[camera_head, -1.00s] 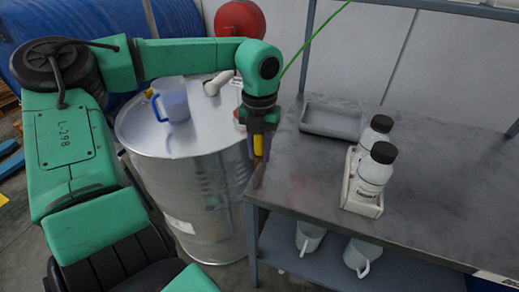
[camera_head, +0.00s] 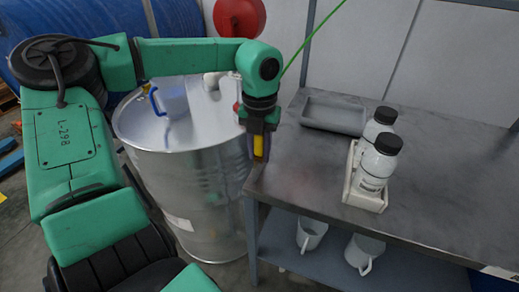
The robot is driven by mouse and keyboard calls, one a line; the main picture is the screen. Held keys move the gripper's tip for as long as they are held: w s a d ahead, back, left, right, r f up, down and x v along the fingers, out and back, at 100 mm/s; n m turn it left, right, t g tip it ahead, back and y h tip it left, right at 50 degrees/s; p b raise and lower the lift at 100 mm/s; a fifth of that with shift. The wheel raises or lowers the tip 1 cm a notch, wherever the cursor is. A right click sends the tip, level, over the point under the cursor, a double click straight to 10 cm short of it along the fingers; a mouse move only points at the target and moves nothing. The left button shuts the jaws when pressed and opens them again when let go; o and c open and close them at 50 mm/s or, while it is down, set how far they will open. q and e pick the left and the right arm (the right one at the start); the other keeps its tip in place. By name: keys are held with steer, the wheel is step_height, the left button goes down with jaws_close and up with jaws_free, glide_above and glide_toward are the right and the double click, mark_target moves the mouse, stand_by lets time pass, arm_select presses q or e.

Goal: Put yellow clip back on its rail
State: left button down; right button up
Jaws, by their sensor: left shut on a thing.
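The yellow clip (camera_head: 258,146) is between the fingers of my left gripper (camera_head: 258,155), which is shut on it and points down. The gripper and clip show over the near left corner of the grey metal table, beside the steel drum. Whether the clip touches the table edge I cannot tell. I cannot make out its rail in this view. My right gripper is not in view.
A grey tray (camera_head: 333,116) and a white holder (camera_head: 364,198) with two black-capped bottles (camera_head: 378,162) stand on the table. White mugs (camera_head: 311,233) sit on the lower shelf.

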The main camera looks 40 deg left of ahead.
arm_select(q)
steer(key=shift+f+b, duration=0.3)
steer(key=shift+f, duration=0.1)
steer(key=c, duration=0.6)
jaws_free()
steer(key=shift+r, duration=0.1)
steer(key=shift+o, duration=0.2)
step_height(320, 180, up, 15)
steer(key=shift+f+p, duration=0.2)
steer(key=shift+p, duration=0.1)
